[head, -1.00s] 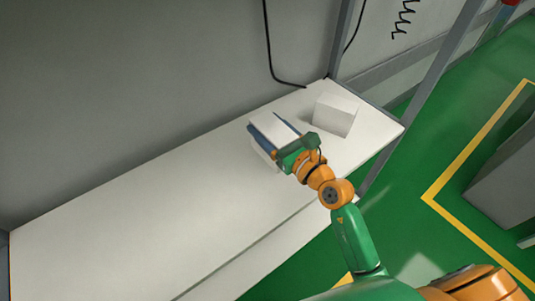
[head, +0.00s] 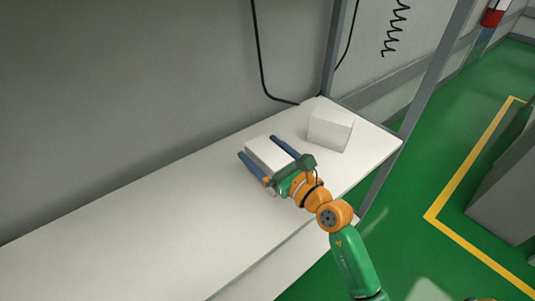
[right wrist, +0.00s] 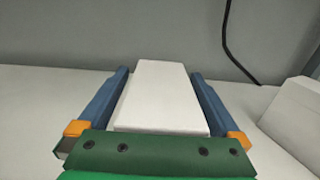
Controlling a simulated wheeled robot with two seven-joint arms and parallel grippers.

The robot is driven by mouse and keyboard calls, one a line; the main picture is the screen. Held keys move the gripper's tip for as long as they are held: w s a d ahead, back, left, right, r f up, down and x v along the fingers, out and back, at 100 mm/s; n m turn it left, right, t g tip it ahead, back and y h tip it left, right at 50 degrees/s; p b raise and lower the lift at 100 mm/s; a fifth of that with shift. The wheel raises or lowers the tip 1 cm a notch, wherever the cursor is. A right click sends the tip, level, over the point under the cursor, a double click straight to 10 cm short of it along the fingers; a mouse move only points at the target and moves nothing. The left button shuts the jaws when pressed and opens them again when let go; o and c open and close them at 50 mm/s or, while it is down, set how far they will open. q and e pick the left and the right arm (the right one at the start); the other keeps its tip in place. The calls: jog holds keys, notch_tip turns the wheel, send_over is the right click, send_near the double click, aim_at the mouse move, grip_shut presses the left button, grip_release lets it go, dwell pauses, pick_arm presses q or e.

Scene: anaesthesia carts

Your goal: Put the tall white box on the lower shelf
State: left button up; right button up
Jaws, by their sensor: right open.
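A white box (head: 268,153) stands on the long white shelf top (head: 150,215), near its back. It also shows in the right wrist view (right wrist: 160,95). My right gripper (head: 258,147) is open, with one blue finger along each side of this box. In the right wrist view a thin gap seems to show beside each finger, and the box's lower part is hidden. A second white box (head: 330,129) stands apart to the right. I cannot tell for sure which one is the tall one. A lower white surface (head: 268,268) shows below the front edge. My left gripper is out of view.
A grey wall (head: 120,90) stands behind the shelf, with a black cable (head: 259,60) hanging down it. A grey post (head: 424,90) rises at the right end. The left part of the shelf top is clear. Green floor lies to the right.

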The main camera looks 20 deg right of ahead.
jog(key=b+v, duration=0.1)
jog(key=v, duration=1)
jog(key=shift+s+f, duration=0.1)
jog(key=shift+s, duration=0.1)
jog(key=shift+s+d, duration=0.15)
jog(key=shift+s, duration=0.2)
